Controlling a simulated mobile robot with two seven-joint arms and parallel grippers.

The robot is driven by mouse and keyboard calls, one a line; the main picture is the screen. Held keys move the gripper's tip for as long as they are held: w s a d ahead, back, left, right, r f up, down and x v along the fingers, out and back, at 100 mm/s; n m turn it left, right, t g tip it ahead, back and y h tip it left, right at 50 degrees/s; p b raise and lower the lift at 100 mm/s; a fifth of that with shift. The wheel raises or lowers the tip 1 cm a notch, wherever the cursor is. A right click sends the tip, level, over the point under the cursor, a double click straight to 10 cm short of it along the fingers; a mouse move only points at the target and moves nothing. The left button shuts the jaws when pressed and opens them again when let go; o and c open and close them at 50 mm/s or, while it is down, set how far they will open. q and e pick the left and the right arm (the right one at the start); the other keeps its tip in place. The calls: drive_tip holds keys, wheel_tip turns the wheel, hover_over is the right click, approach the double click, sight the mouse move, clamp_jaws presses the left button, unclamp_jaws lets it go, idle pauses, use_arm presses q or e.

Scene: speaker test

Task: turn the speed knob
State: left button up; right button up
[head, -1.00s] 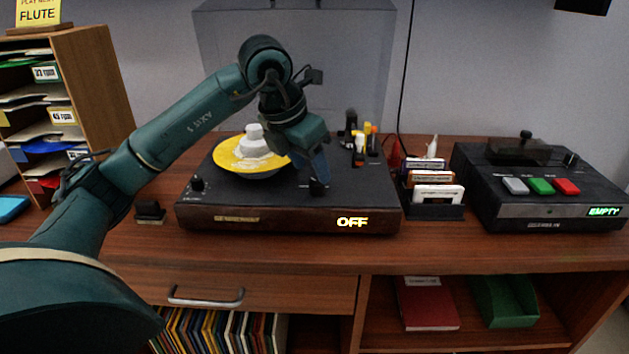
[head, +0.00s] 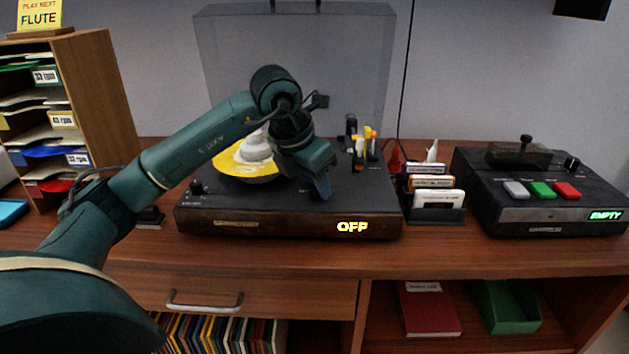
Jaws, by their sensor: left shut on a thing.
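The black turntable (head: 215,216) stands on the wooden cabinet, with a yellow-labelled record (head: 232,163) and a white piece (head: 257,148) on top. Its front display (head: 352,227) reads OFF. My left gripper (head: 320,190) points down at the right front of the deck and is shut on the small dark speed knob there. The fingers hide most of that knob, and its marking is too small to read. Another black knob (head: 197,188) sits at the left front of the deck, clear of the gripper. My right gripper is not in view.
A clear raised lid (head: 230,60) stands behind the deck. A cartridge rack (head: 436,213) and a recorder (head: 545,222) reading EMPTY are to the right. A record shelf (head: 100,95) is at left.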

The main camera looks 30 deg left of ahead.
use_arm(q)
drive_tip(key=c, duration=0.3)
